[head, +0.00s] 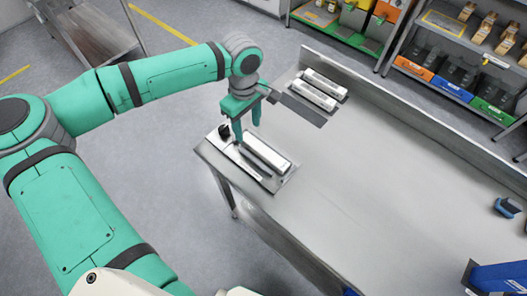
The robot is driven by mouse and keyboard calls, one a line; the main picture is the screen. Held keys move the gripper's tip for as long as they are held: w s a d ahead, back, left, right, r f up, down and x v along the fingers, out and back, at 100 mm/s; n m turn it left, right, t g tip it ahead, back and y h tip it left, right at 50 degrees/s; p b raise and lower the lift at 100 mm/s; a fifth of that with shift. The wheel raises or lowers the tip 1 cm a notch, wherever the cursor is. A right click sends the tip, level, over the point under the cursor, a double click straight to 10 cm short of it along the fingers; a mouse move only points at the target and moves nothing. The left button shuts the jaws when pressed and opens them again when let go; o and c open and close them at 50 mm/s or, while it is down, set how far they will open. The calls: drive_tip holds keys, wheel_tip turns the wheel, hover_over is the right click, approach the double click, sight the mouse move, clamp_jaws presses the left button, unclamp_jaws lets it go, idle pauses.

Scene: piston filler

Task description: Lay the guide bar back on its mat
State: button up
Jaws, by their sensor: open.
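My gripper (247,132) is open, pointing down over the near left corner of the bench. Its fingertips are just above or beside a group of long bars there. In that group are a white bar (272,154) and a dark grey strip (252,161) on a flat base. I cannot tell whether the fingers touch either. Two more pale bars, one farther back (325,82) and one nearer (312,95), lie side by side at the far left. A bare dark grey mat (303,110) lies next to them. Which bar is the guide bar is not clear.
A black knob (224,131) stands at the left of the near group. The middle of the steel bench (370,170) is clear. A raised ledge runs along its back. Blue items (508,207) lie at the right. Bin racks (460,75) stand behind.

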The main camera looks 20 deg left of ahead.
sight(249, 139)
wheel_tip(249, 139, down, 5)
drive_tip(key=shift+d, duration=0.1)
clamp_jaws()
idle(0.3)
drive_tip(key=shift+r, duration=0.1)
